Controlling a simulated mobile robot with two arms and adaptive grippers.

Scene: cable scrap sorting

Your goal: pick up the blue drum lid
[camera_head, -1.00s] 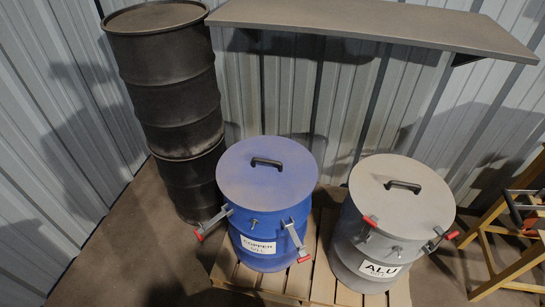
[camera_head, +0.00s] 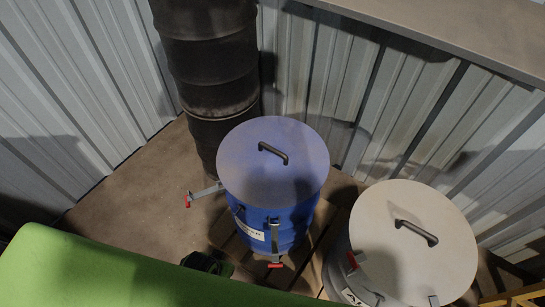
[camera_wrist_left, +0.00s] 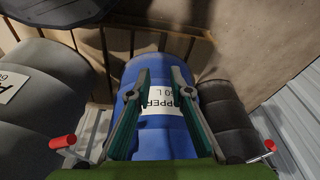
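The blue drum lid (camera_head: 273,160), a round disc with a black handle (camera_head: 273,153), lies on the blue copper drum (camera_head: 272,228). Red-tipped clamp levers stick out at the drum's left (camera_head: 203,194) and hang at its front (camera_head: 275,245). In the left wrist view, my left gripper (camera_wrist_left: 161,74) is open and empty, its fingers in front of the blue drum's label (camera_wrist_left: 161,101). The lid cannot be made out there. In the head view, only a dark part of what looks like my left gripper shows, low and left of the drum. My right gripper is not in view.
A grey ALU drum (camera_head: 345,268) with its own grey lid (camera_head: 410,240) stands close at the right. A shelf (camera_head: 440,28) overhangs the back. The drums stand on a wooden pallet (camera_head: 312,262). Bare floor (camera_head: 130,195) lies left.

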